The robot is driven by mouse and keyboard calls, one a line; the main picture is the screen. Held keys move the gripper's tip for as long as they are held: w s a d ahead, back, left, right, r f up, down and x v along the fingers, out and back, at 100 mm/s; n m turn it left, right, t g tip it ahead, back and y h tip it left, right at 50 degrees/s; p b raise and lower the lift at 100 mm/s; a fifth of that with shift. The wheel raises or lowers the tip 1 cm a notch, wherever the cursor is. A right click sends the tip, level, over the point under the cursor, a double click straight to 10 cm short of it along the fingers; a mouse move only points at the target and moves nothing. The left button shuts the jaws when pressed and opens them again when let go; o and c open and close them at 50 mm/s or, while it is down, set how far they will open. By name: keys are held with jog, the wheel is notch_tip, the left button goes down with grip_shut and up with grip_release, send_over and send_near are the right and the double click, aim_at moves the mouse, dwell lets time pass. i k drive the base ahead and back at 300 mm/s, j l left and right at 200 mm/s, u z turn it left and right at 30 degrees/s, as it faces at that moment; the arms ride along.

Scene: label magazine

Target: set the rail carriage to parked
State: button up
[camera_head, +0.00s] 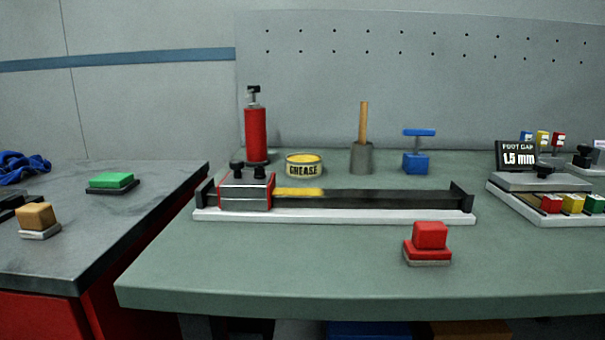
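The rail carriage (246,191) is a grey block with red edges and two black knobs on top. It sits near the left end of a dark rail (400,199). The rail has upright black end stops and rests on a white base (340,215) on the green bench. A yellow patch (300,191) shows on the rail just right of the carriage. No label reading "parked" is legible. My gripper is not in view.
A red block on a pad (429,243) stands in front of the rail. Behind it are a red canister (256,134), a grease tin (304,165), a mallet-like tool (362,145) and a blue T-handled block (416,158). A label tray (540,215) stands at right.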

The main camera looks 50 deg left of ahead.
aim_at(239, 190)
jog(key=u, duration=2.4)
